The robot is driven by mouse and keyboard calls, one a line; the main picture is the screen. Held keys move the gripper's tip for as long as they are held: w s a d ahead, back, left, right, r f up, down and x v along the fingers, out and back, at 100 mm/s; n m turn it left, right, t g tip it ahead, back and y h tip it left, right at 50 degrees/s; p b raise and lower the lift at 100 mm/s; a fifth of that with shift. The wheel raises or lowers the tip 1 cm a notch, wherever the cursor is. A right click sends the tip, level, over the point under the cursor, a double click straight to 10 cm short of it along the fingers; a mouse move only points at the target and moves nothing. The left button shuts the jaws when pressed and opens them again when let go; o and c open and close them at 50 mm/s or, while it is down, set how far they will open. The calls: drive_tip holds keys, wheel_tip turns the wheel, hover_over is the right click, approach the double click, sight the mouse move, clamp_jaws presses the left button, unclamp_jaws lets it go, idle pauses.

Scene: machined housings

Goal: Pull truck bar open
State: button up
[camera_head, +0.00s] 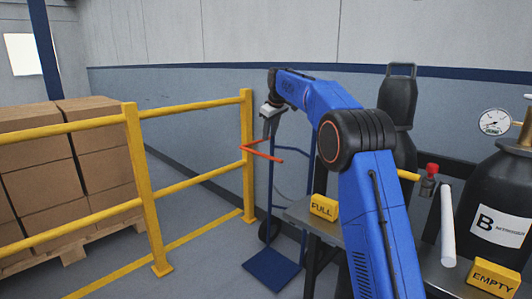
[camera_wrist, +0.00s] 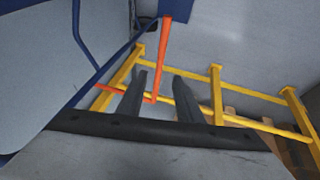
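The truck is a blue hand truck (camera_head: 273,270) standing by the wall, its flat foot plate on the floor. Its orange bar (camera_head: 264,155) sticks out to the left from the frame, with a bent corner at its outer end. In the wrist view the orange bar (camera_wrist: 161,62) comes down from the top and bends to the left. My gripper (camera_head: 267,134) points down just above the bar. In the wrist view my gripper (camera_wrist: 160,76) has its two dark fingers apart, with the bar appearing between them. I cannot tell whether either finger touches it.
A yellow railing (camera_head: 152,190) stands to the left, with stacked cartons (camera_head: 95,140) behind it. On the right are a black nitrogen cylinder (camera_head: 500,225), a gauge (camera_head: 495,122), a yellow FULL block (camera_head: 323,207) and a yellow EMPTY block (camera_head: 494,277). Floor between railing and truck is clear.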

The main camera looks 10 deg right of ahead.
sight(265, 155)
drive_tip(key=x, duration=1.2)
drive_tip(key=shift+s, duration=0.1)
clamp_jaws()
